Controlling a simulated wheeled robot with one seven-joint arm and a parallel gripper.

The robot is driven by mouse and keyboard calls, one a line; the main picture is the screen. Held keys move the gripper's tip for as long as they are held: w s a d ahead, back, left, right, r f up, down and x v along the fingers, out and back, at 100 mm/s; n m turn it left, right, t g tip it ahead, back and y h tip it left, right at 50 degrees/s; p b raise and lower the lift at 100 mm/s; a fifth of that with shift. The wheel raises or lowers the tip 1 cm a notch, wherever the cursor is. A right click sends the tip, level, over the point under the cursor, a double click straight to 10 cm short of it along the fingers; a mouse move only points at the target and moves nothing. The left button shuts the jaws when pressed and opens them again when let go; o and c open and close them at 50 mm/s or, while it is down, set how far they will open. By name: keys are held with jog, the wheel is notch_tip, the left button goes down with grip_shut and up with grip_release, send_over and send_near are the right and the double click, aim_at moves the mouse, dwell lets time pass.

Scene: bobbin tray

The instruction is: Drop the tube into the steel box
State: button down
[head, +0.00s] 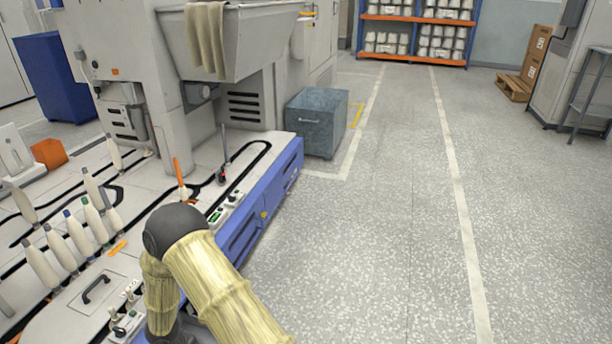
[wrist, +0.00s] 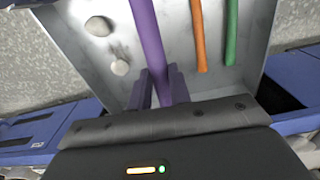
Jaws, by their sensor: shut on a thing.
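In the wrist view my gripper (wrist: 160,72) is shut on a purple tube (wrist: 147,30), with one dark finger on each side of it. The tube runs from between the fingers up past the top of the picture. Behind it is the open inside of the grey steel box (wrist: 252,25). An orange tube (wrist: 199,38) and a green tube (wrist: 231,35) lie in the box, right of the purple one. I cannot tell whether the purple tube touches the box. In the head view my gripper is out of sight, and I cannot make out this box there.
Two pale round things (wrist: 98,26) are at the box's left. Several white bobbins (head: 42,266) stand on the machine deck. An orange rod (head: 179,172) and a dark rod (head: 223,145) stand farther back.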

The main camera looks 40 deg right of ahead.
jog(key=w+d+r+m+p, duration=0.1)
jog(key=d+r+m+p, duration=0.2)
jog(key=d+r+p, duration=0.55)
jog(key=w+d+r+m+p, duration=0.25)
jog(key=r+p, duration=0.65)
jog(key=r, duration=0.7)
jog(key=s+d+r+p, duration=0.1)
jog(key=s+r+p, duration=0.5)
jog(key=p, duration=2.1)
notch_tip(320, 180, up, 4)
jog(key=shift+s+d+f+m, duration=0.15)
jog(key=shift+s+d+m, duration=0.15)
jog(key=shift+m, duration=0.05)
jog(key=shift+s+d+f, duration=0.1)
jog(key=shift+d, duration=0.05)
